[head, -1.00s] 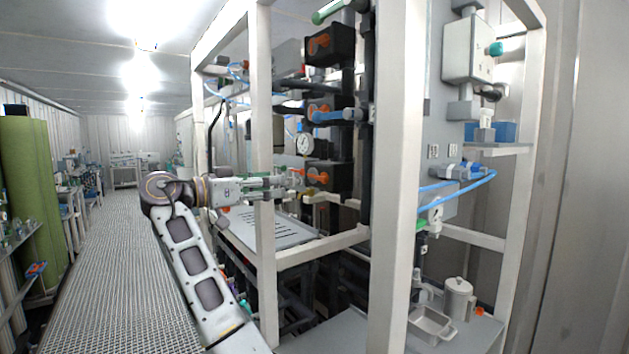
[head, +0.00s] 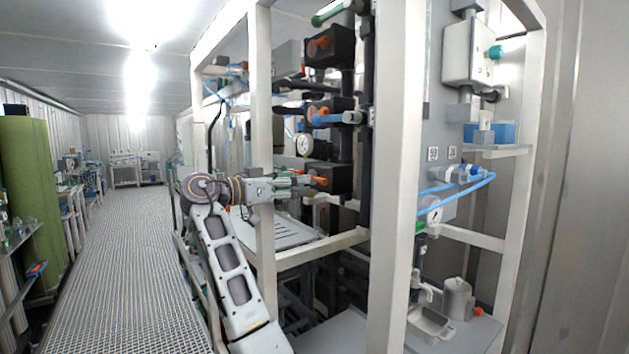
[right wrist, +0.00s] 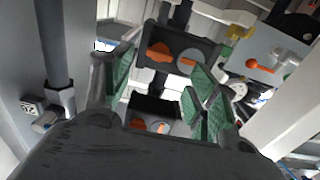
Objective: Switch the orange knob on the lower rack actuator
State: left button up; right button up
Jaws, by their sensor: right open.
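The lower rack actuator (head: 340,179) is a black box on the dark vertical pipe in the head view. Its orange knob (head: 320,180) faces left, toward my right gripper (head: 304,181). My right gripper is open and its fingertips are close to the knob. Contact cannot be told. In the right wrist view, the green-padded fingers of my right gripper (right wrist: 164,74) stand apart with nothing held. Beyond them are two black boxes with orange knobs, an upper knob (right wrist: 160,53) and a lower knob (right wrist: 138,126), the latter partly hidden by the gripper body. My left gripper is out of view.
Two similar actuators sit above, a middle one (head: 329,112) and a top one (head: 329,46). A round gauge (head: 304,144) hangs just above my gripper. A white frame post (head: 263,120) stands by my forearm. The grated aisle (head: 125,260) on the left is clear.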

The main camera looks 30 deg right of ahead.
aim_at(318, 180)
jog(key=d+p, duration=0.1)
jog(key=d, duration=0.4)
jog(key=shift+w+d, duration=0.2)
jog(key=shift+d, duration=0.7)
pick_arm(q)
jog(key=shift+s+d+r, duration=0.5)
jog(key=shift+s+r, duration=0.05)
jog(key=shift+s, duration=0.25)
pick_arm(e)
jog(key=shift+w, duration=0.1)
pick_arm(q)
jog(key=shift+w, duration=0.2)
pick_arm(e)
jog(key=shift+c, duration=0.4)
jog(key=c, duration=0.9)
